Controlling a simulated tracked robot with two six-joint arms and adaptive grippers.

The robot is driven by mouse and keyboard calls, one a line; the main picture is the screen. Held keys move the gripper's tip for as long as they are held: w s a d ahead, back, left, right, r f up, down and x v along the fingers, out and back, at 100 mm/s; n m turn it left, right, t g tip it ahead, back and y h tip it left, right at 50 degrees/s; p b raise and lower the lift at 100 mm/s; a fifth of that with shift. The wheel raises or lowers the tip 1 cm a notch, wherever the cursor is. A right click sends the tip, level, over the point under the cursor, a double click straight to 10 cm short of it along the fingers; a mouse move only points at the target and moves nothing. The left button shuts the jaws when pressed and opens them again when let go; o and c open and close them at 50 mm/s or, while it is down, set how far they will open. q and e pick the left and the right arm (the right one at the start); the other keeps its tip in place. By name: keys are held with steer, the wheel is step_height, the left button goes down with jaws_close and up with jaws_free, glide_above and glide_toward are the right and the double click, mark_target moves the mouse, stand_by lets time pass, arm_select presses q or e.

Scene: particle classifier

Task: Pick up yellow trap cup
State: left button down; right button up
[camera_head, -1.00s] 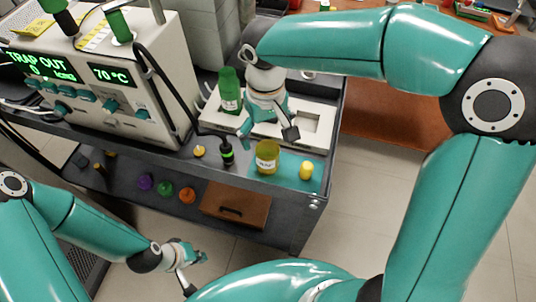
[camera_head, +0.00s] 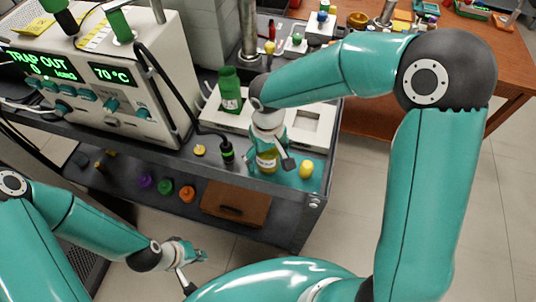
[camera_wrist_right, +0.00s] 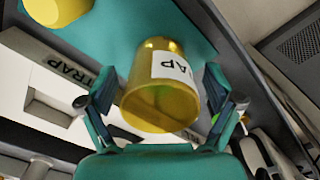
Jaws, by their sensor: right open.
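The yellow trap cup (camera_head: 267,162) stands on the teal mat (camera_head: 288,180) at the right end of the cart top, partly hidden behind my right gripper (camera_head: 268,157) in the head view. In the right wrist view the cup (camera_wrist_right: 163,100), with a white label reading "RAP", lies between the two fingers of my right gripper (camera_wrist_right: 163,107). The fingers are open on either side of it, and I cannot tell whether either touches it. My left gripper (camera_head: 194,268) is low at the left, away from the cup; its finger state is unclear.
A small yellow piece (camera_head: 306,169) stands on the mat just right of the cup. A green bottle (camera_head: 230,92) stands in the white rack (camera_head: 310,125) behind. A black cable with a green-banded end (camera_head: 227,152) is left of the cup. Purple, green and orange caps lie on the lower shelf.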

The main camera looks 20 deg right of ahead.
steer(key=c, duration=1.2)
steer(key=shift+r, duration=0.15)
steer(key=shift+c, duration=0.2)
step_height(320, 180, up, 20)
steer(key=shift+p, duration=0.45)
